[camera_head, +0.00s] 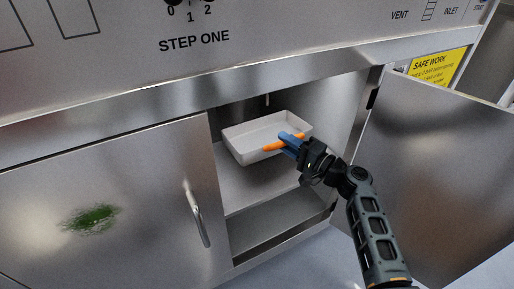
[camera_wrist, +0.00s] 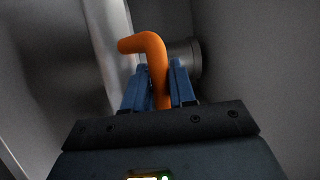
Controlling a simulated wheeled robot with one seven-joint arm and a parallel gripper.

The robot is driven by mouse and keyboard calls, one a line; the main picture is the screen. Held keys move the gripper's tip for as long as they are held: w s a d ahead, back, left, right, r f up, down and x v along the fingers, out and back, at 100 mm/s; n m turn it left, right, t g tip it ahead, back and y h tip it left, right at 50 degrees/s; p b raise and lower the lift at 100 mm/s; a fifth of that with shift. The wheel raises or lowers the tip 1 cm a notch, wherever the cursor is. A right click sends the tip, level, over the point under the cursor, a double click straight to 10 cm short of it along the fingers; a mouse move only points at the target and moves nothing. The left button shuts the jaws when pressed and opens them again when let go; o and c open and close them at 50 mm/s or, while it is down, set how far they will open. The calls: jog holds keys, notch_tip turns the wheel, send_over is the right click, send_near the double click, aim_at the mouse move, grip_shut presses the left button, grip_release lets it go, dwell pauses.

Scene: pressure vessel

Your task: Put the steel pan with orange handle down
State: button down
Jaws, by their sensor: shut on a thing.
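The steel pan (camera_head: 250,137) is a pale, shallow rectangular pan with an orange handle (camera_head: 278,144). In the head view it is inside the open cabinet, over the upper shelf (camera_head: 250,180). I cannot tell whether it touches the shelf. My gripper (camera_head: 291,141) has blue fingers and is shut on the orange handle at the pan's near right side. In the wrist view the handle (camera_wrist: 148,48) bends between the blue fingers of my gripper (camera_wrist: 161,85), and a pale part of the pan (camera_wrist: 105,45) shows behind it.
The right cabinet door (camera_head: 435,165) stands open beside my arm. The left door (camera_head: 110,210) is closed, with a metal handle (camera_head: 197,215) and a green smudge (camera_head: 91,219). A lower compartment (camera_head: 275,222) is empty. The shelf in front of the pan is clear.

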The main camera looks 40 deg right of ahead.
jog(key=shift+w+d+f+b, duration=0.15)
jog(key=shift+w+b, duration=0.25)
jog(key=shift+b, duration=0.2)
jog(key=b, duration=0.3)
jog(key=shift+f+t, duration=0.25)
jog(key=shift+t, duration=0.05)
jog(key=shift+b, duration=1.55)
jog(key=shift+s+r+n+t+b, duration=0.1)
jog(key=shift+r+n+t+b, duration=0.25)
jog(key=shift+b, duration=0.75)
jog(key=shift+f, duration=0.15)
notch_tip(320, 180, down, 10)
jog(key=b, duration=0.4)
jog(key=shift+r, duration=0.2)
jog(key=c, duration=0.9)
grip_release()
